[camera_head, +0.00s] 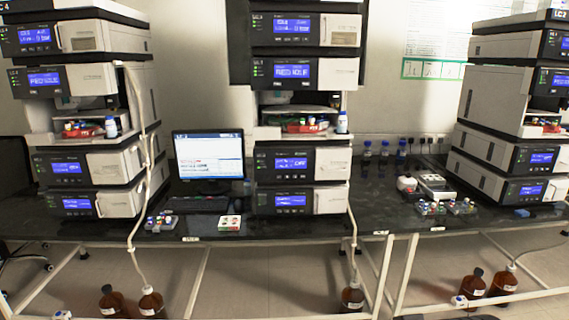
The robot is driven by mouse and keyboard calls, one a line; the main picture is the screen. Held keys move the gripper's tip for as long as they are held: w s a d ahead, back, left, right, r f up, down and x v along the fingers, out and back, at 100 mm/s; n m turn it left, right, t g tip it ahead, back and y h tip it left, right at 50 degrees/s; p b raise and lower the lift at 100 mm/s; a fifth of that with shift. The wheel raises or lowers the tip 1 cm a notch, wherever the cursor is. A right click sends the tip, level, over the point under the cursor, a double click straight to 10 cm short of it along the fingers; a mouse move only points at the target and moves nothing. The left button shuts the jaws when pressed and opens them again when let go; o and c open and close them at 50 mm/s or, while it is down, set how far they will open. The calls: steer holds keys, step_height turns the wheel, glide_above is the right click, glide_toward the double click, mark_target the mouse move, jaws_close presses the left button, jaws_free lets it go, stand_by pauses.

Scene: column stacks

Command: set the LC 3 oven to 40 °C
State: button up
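Three instrument stacks stand on the dark bench, a left stack (100,77), a middle stack (338,72) and a right stack (490,100). Each has several modules with lit blue displays. A sign at the top left edge seems to read LC 4; the other labels are too small to read surely, so I cannot tell which module is the LC 3 oven. In the middle stack, a lower module (318,162) has a display (291,163) that seems to end in OFF. A similar lower module (110,167) is in the left stack. My gripper is not in view.
A monitor (209,156) and keyboard (198,204) stand between the left and middle stacks. Vial racks (162,222) and a white box (230,223) lie near the front edge. Brown bottles (112,302) stand on the floor. Tubes hang before the left and middle stacks.

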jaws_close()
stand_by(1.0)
